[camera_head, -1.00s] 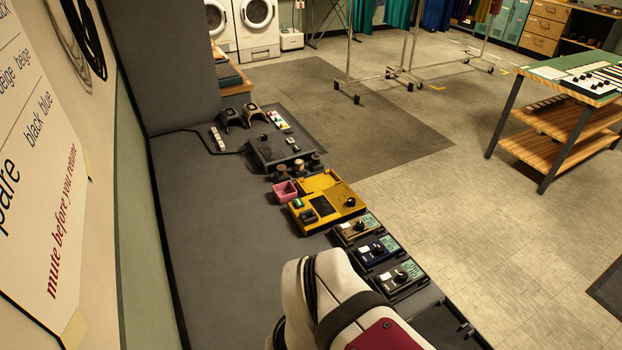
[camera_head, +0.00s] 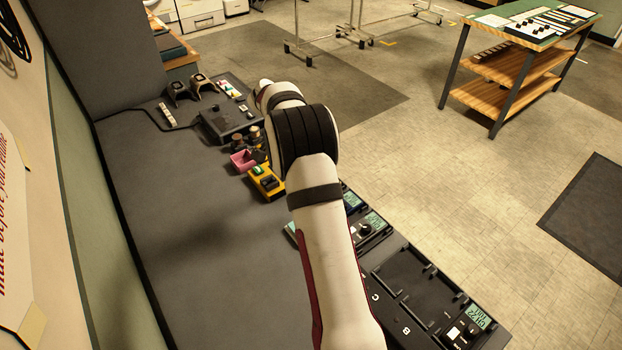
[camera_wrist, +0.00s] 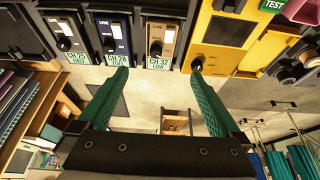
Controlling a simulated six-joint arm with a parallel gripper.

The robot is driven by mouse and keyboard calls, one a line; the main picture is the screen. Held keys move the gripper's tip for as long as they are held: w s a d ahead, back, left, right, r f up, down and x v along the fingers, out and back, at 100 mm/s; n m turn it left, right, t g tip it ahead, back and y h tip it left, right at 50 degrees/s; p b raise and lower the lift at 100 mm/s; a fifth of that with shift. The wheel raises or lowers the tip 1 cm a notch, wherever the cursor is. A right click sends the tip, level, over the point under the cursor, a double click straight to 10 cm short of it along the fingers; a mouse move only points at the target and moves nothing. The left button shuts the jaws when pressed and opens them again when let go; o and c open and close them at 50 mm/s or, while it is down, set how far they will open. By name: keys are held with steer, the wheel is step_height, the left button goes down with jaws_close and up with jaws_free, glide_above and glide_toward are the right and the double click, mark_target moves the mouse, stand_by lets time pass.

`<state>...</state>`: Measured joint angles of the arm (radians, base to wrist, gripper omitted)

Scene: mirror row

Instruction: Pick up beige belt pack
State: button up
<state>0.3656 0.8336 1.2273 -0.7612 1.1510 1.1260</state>
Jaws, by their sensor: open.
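The beige belt pack (camera_wrist: 163,38) shows in the wrist view, with a black knob and a green CH 32 LOW label. It sits in a row beside the dark blue pack (camera_wrist: 113,35) and a black pack (camera_wrist: 64,35). My gripper (camera_wrist: 158,70) is open and empty. Its two green fingertips are spread, one each side of the beige pack's label end in the picture; I cannot tell the height gap between them. In the head view my arm hides the gripper and most of the row, and the beige pack cannot be made out.
A yellow case (camera_wrist: 225,32) stands right of the beige pack in the wrist view. A pink box (camera_head: 242,160) is near its far end. A black tray with slots (camera_head: 405,285) lies along the bench edge at right. The grey bench top (camera_head: 190,225) is clear at left.

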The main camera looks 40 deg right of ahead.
steer(key=x, duration=1.1)
steer(key=shift+f, duration=0.25)
steer(key=shift+c, duration=0.3)
steer(key=shift+a, duration=0.1)
steer(key=c, duration=1.5)
steer(key=shift+r, duration=0.1)
